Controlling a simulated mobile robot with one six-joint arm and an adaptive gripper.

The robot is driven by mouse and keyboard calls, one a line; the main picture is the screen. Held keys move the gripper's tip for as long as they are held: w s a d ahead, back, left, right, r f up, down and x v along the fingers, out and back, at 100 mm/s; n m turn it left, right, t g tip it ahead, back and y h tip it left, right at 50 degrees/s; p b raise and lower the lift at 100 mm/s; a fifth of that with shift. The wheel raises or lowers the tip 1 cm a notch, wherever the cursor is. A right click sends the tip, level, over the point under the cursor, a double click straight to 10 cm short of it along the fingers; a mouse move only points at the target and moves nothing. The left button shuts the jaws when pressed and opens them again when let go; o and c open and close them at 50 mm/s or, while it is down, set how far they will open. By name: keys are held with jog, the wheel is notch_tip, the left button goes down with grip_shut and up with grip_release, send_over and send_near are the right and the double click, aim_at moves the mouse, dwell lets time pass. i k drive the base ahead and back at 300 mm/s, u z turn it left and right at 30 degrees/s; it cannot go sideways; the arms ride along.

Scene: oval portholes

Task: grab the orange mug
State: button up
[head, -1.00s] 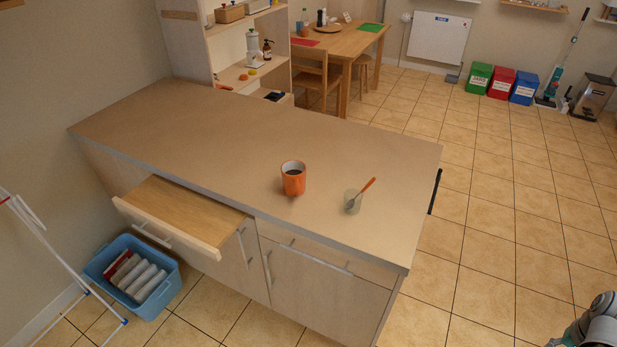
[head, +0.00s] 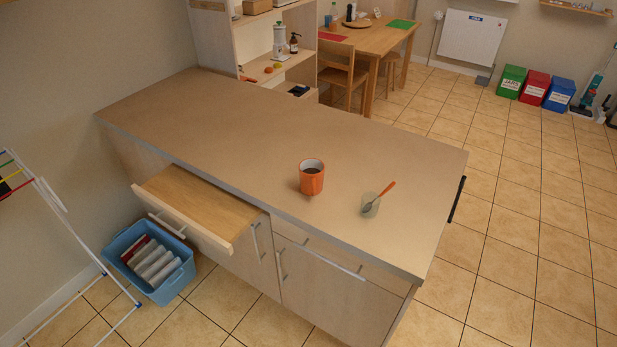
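The orange mug (head: 312,181) stands upright on the brown countertop (head: 230,140), near its front edge and right of the middle. Dark contents show inside its white interior. A small translucent cup (head: 369,206) with an orange-handled spoon (head: 386,189) leaning in it stands to the right of the mug, apart from it. My gripper is not in view.
An open drawer (head: 205,205) juts out below the counter's front edge. A blue basket (head: 150,262) with several packets sits on the floor at left, beside a white drying rack (head: 62,224). Tiled floor (head: 500,260) right of the counter is clear.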

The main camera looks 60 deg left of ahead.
aim_at(311, 171)
jog(key=u, duration=0.1)
jog(key=k, duration=1.2)
jog(key=u, duration=2)
jog(key=i, duration=0.8)
jog(key=u, duration=0.1)
